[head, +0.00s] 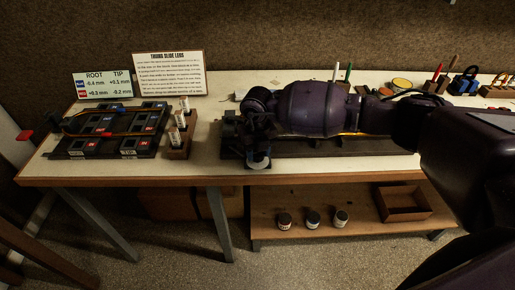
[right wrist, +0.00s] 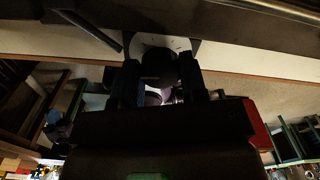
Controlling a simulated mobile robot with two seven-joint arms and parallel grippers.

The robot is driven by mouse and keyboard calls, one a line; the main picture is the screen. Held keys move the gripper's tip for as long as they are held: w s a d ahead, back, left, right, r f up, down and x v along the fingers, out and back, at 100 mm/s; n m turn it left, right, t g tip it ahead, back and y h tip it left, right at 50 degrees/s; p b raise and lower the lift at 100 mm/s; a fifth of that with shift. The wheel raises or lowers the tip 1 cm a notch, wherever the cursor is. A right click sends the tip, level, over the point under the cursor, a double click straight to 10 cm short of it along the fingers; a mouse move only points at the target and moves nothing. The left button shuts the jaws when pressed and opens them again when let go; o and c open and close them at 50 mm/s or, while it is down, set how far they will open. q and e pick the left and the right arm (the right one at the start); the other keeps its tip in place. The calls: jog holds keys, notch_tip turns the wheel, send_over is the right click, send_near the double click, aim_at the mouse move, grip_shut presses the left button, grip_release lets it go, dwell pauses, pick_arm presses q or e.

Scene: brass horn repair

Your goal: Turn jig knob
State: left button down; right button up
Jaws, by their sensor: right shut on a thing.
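The jig (head: 385,146) is a long dark fixture lying along the front of the workbench, partly hidden behind my right arm. My right gripper (head: 258,148) is at the jig's left end, pointing down the bench front, next to a pale round plate (head: 259,160). In the right wrist view, the gripper's two dark fingers (right wrist: 160,82) are shut on a dark round knob (right wrist: 158,64), with a pale plate (right wrist: 148,42) behind it. The knob is too dark in the head view to tell apart from the fingers. My left gripper is not in view.
A dark board (head: 80,147) with a brass tube stands at the left of the bench, beside a small wooden rack (head: 180,146) of vials. Two signs stand behind. Tools and holders (head: 465,82) are at the back right. A lower shelf (head: 290,203) holds jars and an open wooden box (head: 403,204).

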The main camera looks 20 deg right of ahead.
jog(key=shift+m, duration=0.7)
jog(key=o, duration=0.9)
notch_tip(320, 180, up, 11)
jog(key=shift+f, duration=0.1)
dwell(0.5)
